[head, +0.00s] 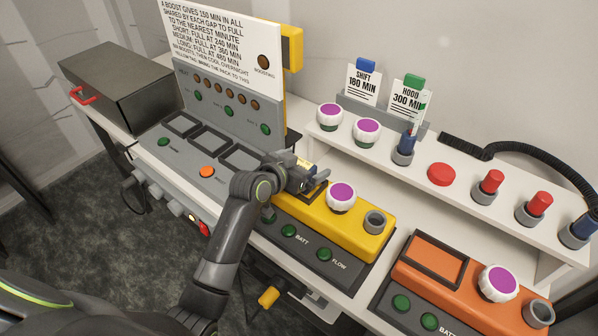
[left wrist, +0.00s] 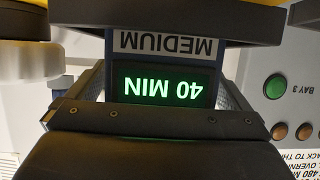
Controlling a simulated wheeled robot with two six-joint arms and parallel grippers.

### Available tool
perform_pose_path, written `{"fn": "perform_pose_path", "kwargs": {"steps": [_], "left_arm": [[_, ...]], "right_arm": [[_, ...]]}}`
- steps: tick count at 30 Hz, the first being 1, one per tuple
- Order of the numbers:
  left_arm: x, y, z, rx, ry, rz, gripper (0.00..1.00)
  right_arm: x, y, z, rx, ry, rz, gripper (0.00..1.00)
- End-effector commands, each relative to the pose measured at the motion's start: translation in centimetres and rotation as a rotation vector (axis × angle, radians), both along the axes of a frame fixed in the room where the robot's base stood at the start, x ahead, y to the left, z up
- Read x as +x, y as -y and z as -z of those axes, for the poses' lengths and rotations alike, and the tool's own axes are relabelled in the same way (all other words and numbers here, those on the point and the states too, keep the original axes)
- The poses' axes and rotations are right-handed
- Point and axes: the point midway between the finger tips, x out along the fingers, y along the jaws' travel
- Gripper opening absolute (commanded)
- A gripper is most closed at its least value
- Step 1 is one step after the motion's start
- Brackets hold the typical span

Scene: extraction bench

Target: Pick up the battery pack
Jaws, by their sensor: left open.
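The battery pack (left wrist: 163,45) shows close up in the left wrist view, upside down. It is dark blue with a white label reading MEDIUM and a green lit display reading 40 MIN. My left gripper (left wrist: 163,88) is open, with a grey finger on each side of the pack; contact cannot be told. In the head view my left gripper (head: 303,178) is at the back left end of the yellow unit (head: 350,230), where the arm and gripper mostly hide the pack. My right gripper is not in view.
A grey charging station (head: 222,155) with empty bays and a sign board (head: 222,45) stands left of the gripper. A shelf (head: 460,205) with knobs and switches runs behind. An orange unit (head: 455,300) stands at right, a dark box (head: 118,85) at far left.

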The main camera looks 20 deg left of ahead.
Motion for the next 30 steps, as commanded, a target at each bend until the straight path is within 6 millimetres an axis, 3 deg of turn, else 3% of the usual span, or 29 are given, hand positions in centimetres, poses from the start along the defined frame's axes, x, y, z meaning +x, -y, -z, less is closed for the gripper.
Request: {"fn": "perform_pose_path", "kwargs": {"steps": [7,22,30], "left_arm": [[0.04,0.02,0.02,0.000,0.000,0.000,0.97],[0.07,0.04,-0.19,-0.001,0.005,0.000,0.34],[0.11,0.03,-0.59,-0.002,0.007,0.000,0.33]], "right_arm": [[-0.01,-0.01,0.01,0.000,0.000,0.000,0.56],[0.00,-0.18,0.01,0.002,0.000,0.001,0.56],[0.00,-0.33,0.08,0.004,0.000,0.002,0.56]]}}
